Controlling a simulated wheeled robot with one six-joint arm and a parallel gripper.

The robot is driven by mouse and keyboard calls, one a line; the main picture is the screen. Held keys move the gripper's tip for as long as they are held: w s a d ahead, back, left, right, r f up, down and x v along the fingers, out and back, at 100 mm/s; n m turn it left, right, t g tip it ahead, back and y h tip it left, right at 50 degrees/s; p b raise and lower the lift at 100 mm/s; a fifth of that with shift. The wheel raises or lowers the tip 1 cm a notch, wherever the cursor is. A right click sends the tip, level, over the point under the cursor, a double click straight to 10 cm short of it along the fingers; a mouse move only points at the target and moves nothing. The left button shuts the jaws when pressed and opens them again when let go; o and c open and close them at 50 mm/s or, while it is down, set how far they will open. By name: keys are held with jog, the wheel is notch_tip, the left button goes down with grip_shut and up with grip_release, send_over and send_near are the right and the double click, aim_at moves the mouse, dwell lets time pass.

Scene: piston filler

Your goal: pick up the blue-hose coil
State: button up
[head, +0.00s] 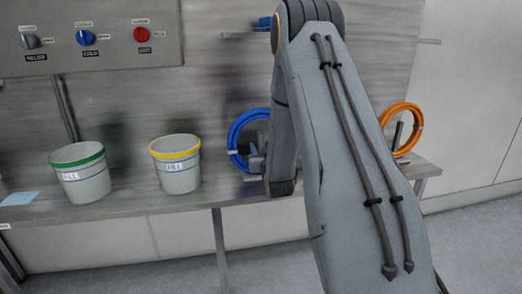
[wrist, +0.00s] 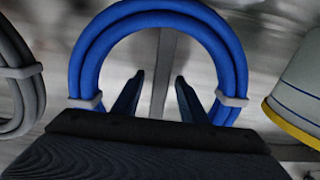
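The blue-hose coil (head: 237,137) stands upright on the bench in the head view, its right part hidden behind my arm. In the wrist view the blue-hose coil (wrist: 158,20) fills the upper middle as an arch with pale clips on both sides. My gripper (wrist: 158,97) is open, its two dark fingers apart with a grey upright bar showing between them. The fingers appear within the coil's outline; I cannot tell whether they touch it. In the head view my gripper (head: 256,160) is small and partly hidden at the coil's lower right.
A yellow-rimmed bucket (head: 176,165) and a green-rimmed bucket (head: 81,173) stand left of the coil. An orange hose coil (head: 401,117) is to the right. A grey hose coil (wrist: 18,80) shows at the wrist view's left. A knob panel (head: 95,38) hangs above.

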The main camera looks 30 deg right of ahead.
grip_shut()
jog(key=shift+r, duration=0.2)
